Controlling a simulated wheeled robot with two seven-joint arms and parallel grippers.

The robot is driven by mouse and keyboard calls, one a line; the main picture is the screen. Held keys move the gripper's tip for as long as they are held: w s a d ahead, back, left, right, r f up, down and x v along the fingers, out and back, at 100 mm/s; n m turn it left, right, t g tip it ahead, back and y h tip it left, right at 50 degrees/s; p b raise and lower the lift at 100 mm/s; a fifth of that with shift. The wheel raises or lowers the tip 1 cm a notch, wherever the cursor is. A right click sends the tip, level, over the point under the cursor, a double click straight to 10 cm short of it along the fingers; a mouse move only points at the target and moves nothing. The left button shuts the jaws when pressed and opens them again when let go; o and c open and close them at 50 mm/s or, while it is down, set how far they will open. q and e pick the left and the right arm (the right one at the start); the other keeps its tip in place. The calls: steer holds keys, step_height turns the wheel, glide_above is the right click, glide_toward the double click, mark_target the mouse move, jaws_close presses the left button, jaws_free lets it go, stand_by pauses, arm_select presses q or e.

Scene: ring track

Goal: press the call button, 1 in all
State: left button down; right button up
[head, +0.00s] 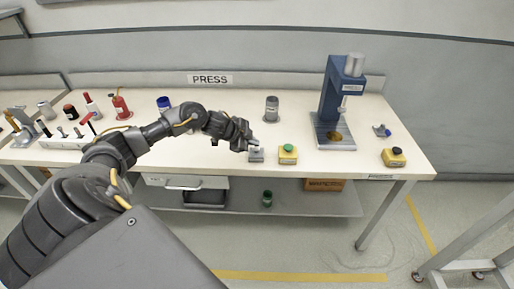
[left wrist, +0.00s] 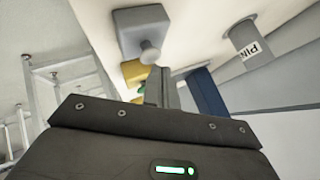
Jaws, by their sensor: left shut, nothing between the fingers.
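A small grey box with a metal push button (head: 256,156) sits near the front edge of the bench. It also shows in the left wrist view (left wrist: 143,30), its metal knob facing the fingers. Beside it on the right is a yellow box with a green button (head: 288,154), partly hidden in the left wrist view (left wrist: 132,70). Another yellow box with a black button (head: 394,157) is at the far right. No label tells which is the call button. My left gripper (head: 253,145) is shut and empty, right by the grey box; contact cannot be told. My right gripper is not in view.
A blue press (head: 335,105) stands at the bench's right.

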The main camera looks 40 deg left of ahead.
arm_select(q)
steer(key=shift+f, duration=0.5)
stand_by(0.3)
stand_by(0.4)
steer(key=shift+r+p, duration=0.95)
steer(key=shift+r, duration=0.1)
step_height(320, 180, up, 5)
steer(key=p, duration=0.5)
stand_by(0.3)
